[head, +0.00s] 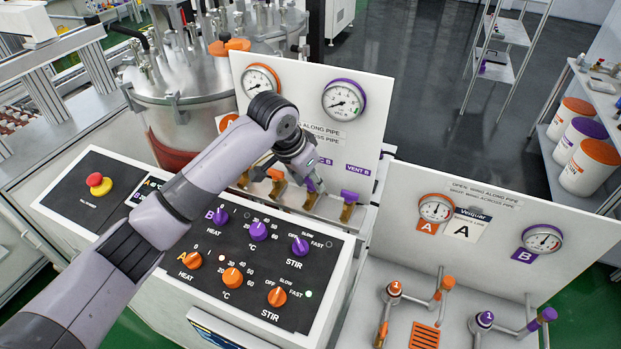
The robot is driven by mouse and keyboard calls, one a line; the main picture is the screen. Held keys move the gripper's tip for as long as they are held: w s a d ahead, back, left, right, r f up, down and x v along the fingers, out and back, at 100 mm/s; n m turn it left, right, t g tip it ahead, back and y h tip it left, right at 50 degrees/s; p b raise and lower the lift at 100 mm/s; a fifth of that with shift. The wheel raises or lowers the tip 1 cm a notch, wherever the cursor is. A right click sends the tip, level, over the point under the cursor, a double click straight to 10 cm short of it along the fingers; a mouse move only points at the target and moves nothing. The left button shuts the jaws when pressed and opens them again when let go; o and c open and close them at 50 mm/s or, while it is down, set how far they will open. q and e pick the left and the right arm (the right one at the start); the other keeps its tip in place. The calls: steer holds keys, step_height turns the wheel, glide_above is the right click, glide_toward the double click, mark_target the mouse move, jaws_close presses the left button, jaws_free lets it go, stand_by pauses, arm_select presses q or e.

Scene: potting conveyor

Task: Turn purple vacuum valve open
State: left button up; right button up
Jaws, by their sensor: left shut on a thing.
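The purple vacuum valve (319,187) is in a row of small valves below the white gauge panel. Only part of its purple wing shows, because my left gripper covers the rest. My left gripper (312,179) is shut on this wing, with its arm coming in from the lower left. The label above it is partly hidden; only its end, with a "B", can be read. I cannot tell the exact angle of the wing. My right gripper is not in view.
The purple VENT B valve (350,196) stands just right of my left gripper, and an orange valve (275,175) just left. The control box (340,262) with knobs lies below my left arm. A steel vessel (190,100) stands behind it.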

arm_select(q)
steer(key=m+g, duration=0.1)
steer(key=m, duration=0.2)
steer(key=m+g+h, duration=0.1)
steer(key=m, duration=0.2)
steer(key=shift+w+r, duration=0.1)
steer(key=shift+w, duration=0.1)
steer(key=m+g, duration=0.1)
steer(key=m, duration=0.2)
steer(key=m+g+b, duration=0.1)
steer(key=m, duration=0.2)
steer(key=shift+w, duration=0.15)
steer(key=o, duration=1.2)
steer(key=shift+a, duration=0.1)
steer(key=shift+c, duration=0.2)
steer(key=v, duration=1.2)
steer(key=shift+w+a, duration=0.15)
